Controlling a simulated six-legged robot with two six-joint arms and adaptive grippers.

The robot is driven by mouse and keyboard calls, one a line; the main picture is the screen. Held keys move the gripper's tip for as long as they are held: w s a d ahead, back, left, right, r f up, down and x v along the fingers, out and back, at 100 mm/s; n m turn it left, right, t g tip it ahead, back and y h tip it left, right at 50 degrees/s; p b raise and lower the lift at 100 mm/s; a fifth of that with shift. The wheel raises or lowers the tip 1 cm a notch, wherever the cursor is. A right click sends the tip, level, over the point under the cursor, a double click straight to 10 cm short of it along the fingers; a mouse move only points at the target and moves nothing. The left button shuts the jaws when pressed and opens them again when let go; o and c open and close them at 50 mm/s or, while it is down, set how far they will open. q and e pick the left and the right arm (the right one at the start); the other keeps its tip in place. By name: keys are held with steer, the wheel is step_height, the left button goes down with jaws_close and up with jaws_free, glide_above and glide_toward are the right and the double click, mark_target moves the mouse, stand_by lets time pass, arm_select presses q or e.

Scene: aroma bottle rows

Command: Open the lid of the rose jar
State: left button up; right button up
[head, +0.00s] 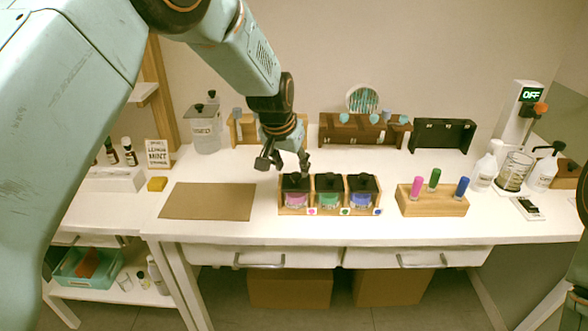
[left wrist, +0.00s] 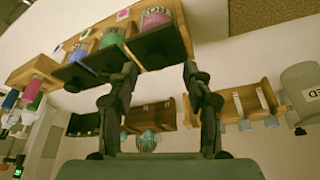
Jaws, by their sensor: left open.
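The rose jar (head: 296,200) is the leftmost of three jars in a wooden rack (head: 330,211), with pink contents and a dark lid (head: 296,182) lying shut on top. The pink jar also shows upside down in the left wrist view (left wrist: 156,17), with its dark square lid (left wrist: 162,45) between my fingers in the picture. My left gripper (head: 284,167) is open and empty, just above and slightly left of the rose jar's lid. Its two fingers show in the left wrist view (left wrist: 160,70). I cannot tell whether a fingertip touches the lid. My right gripper is out of view.
A green jar (head: 329,199) and a blue jar (head: 362,200), both dark-lidded, stand close on the right. A brown mat (head: 208,201) lies left. A wooden stand (head: 432,204) with coloured vials is farther right. Wooden racks (head: 358,131) line the back.

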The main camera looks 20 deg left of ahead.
mark_target(296, 178)
arm_select(q)
steer(key=shift+x, duration=0.85)
steer(key=shift+w+d+f, duration=0.15)
steer(key=shift+w+f, duration=0.1)
steer(key=shift+w, duration=0.05)
steer(key=shift+d, duration=0.2)
steer(key=shift+s+r, duration=0.1)
steer(key=shift+s, duration=0.25)
steer(key=shift+w+a, duration=0.15)
steer(key=shift+a, duration=0.05)
steer(key=shift+c, duration=0.2)
steer(key=shift+w+f, duration=0.3)
steer(key=shift+f, duration=0.05)
steer(key=c, duration=0.3)
steer(key=shift+s+d+r, duration=0.15)
steer(key=shift+d, duration=0.05)
steer(key=c, duration=0.3)
steer(key=shift+s, duration=0.1)
jaws_close()
steer(key=shift+a, duration=0.1)
